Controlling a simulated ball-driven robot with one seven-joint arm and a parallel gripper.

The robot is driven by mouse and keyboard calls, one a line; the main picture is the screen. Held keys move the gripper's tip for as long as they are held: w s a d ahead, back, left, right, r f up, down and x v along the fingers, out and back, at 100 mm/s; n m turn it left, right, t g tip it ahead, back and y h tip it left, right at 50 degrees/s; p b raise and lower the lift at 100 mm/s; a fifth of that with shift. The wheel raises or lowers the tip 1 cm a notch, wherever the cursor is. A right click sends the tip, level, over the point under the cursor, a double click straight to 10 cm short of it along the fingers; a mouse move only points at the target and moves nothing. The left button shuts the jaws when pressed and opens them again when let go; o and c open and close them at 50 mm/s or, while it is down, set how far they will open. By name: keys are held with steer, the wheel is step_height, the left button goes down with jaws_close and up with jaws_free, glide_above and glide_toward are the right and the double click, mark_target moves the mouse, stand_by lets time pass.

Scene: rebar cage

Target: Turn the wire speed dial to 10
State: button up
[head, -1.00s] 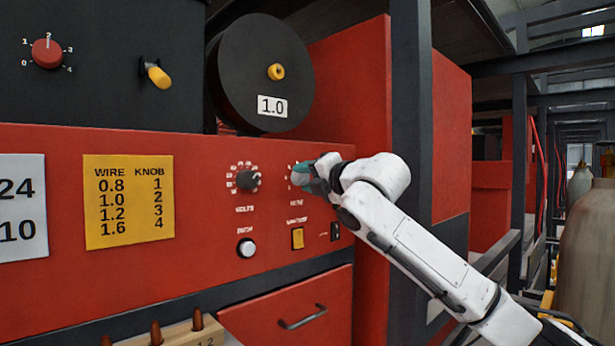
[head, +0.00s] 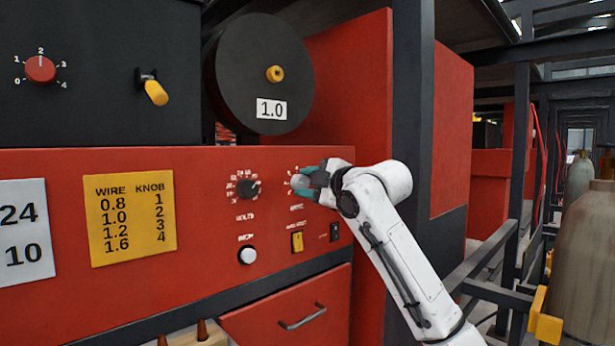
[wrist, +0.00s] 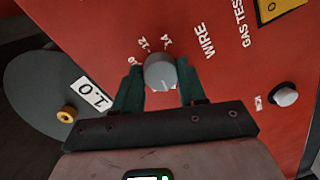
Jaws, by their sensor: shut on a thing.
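The wire speed dial is a grey round knob (wrist: 160,72) on the red panel, in the middle of the wrist view, beside the "WIRE" lettering. Marks 12 and 14 can be read around its far side; the rest of the scale is partly hidden. My gripper (wrist: 161,86) has one teal finger on each side of the knob and is shut on it. In the head view my gripper (head: 311,180) reaches the panel from the right and covers part of the dial (head: 298,182). I cannot read the knob's setting clearly.
The volts dial (head: 249,188) is left of my gripper, with a white button (head: 247,255) below. A yellow switch (head: 297,242) sits under the wire dial. A black spool (head: 262,75) marked 1.0 juts out above. A dark post (head: 412,100) stands behind my arm.

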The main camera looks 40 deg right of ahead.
steer(key=m+p, duration=0.3)
steer(key=m, duration=0.3)
steer(key=shift+f+y, duration=0.15)
steer(key=shift+y, duration=0.25)
steer(key=m+p, duration=0.3)
steer(key=m, duration=0.2)
steer(key=shift+m+y+p, duration=0.3)
steer(key=shift+m+y, duration=0.1)
steer(key=m+p, duration=0.3)
steer(key=m, duration=0.2)
steer(key=shift+f+m+y, duration=0.15)
steer(key=shift+m+y, duration=0.25)
steer(key=m+p, duration=0.2)
steer(key=m, duration=0.3)
steer(key=shift+f+t+p, duration=0.1)
steer(key=shift+t+p, duration=0.2)
steer(key=shift+p, duration=0.05)
steer(key=shift+m, duration=0.4)
steer(key=o, duration=1)
steer(key=shift+o, duration=0.2)
